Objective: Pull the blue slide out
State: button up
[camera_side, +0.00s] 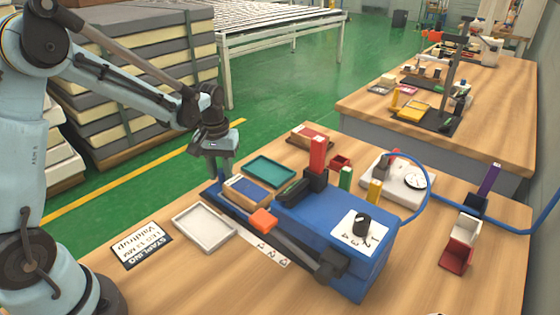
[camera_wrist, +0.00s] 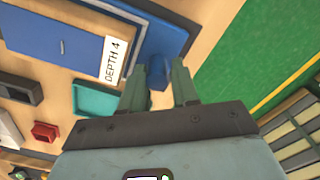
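The blue slide (camera_side: 212,193) lies low on the table at the left end of the large blue machine body (camera_side: 330,222). In the wrist view the slide shows as a flat blue plate (camera_wrist: 150,28) beside a white "DEPTH 4" label (camera_wrist: 115,60). A round blue knob (camera_wrist: 155,66) stands by its edge. My gripper (camera_side: 224,174) points down over the slide's left end. Its two fingers (camera_wrist: 161,88) are apart in the wrist view, with the knob showing between and beyond their tips. I cannot tell whether they touch it.
An orange block (camera_side: 263,220) is on the machine's front side. Green floor is open beyond the table edge.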

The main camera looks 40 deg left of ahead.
jog(key=shift+o, duration=0.5)
jog(key=shift+a, duration=0.1)
jog(key=shift+r, duration=0.15)
jog(key=shift+r, duration=0.25)
notch_tip(320, 180, up, 11)
jog(key=shift+r, duration=0.15)
jog(key=s+d+f+m+t, duration=0.1)
jog(key=s+d+m+t, duration=0.5)
jog(key=s+d, duration=0.3)
jog(key=shift+s+f+m+t, duration=0.15)
jog(key=shift+s+m+t, duration=0.35)
jog(key=shift+s, duration=0.55)
